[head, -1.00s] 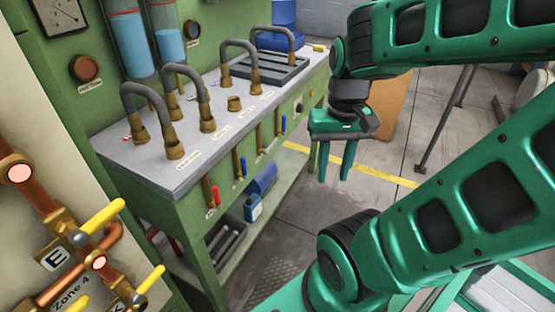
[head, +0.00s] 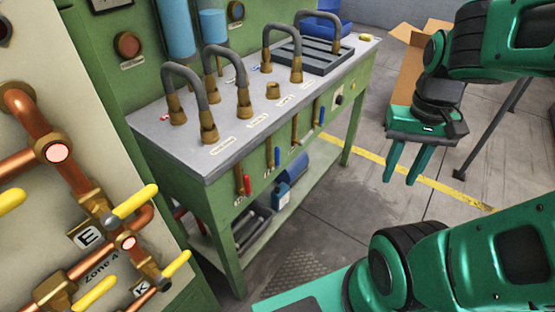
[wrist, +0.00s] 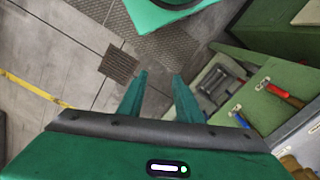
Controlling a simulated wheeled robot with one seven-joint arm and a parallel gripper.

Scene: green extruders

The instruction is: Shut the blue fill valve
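Two blue valve handles hang on the front of the green bench (head: 190,205) in the head view: a nearer one (head: 277,157) beside a red handle (head: 247,185), and a farther one (head: 321,115). The labels are too small to read, so I cannot tell which is the fill valve. Both blue handles hang roughly straight down. My gripper (head: 400,180) is open and empty, pointing down over the floor, right of the bench and apart from the valves. In the wrist view, a blue handle (wrist: 242,120) and the red handle lie right of my gripper (wrist: 159,74).
Copper pipes with yellow handles (head: 135,202) stand at the left. Hoses (head: 215,72) arch over the bench top. A blue container (head: 281,195) sits on the lower shelf. A cardboard box (head: 410,60) and a dark metal leg (head: 485,135) stand behind my arm. The floor before the bench is clear.

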